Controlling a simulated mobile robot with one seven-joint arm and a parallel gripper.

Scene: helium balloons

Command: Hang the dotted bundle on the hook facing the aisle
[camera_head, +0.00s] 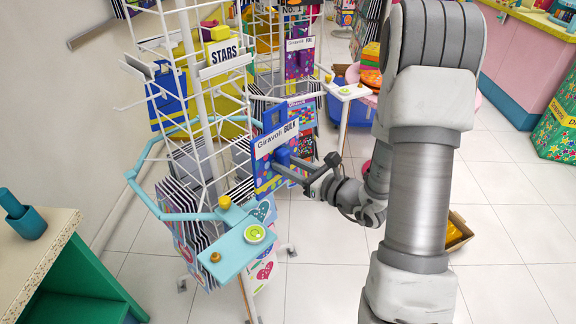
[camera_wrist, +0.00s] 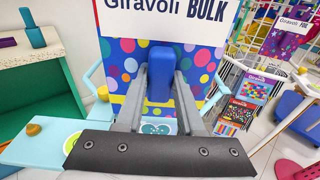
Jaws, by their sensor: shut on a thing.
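The dotted bundle (camera_head: 265,182) is blue with coloured dots and a white label reading "Giravoli BULK". It also fills the upper middle of the wrist view (camera_wrist: 125,75). My gripper (camera_head: 284,163) is shut on the blue block on its face, shown between the fingers in the wrist view (camera_wrist: 160,88). The bundle is upright at the right side of a white wire rack (camera_head: 205,125). I cannot tell whether it touches the rack. White prongs stick out of the rack, one at its left (camera_head: 130,105). The hook facing the aisle cannot be made out; the bundle may hide it.
A turquoise shelf (camera_head: 232,262) with a round green-rimmed item (camera_head: 255,234) juts out below the bundle. A second rack with a "Giravoli FOL" packet (camera_head: 298,58) stands behind. A green counter (camera_head: 60,262) is at left. Tiled floor is open at right.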

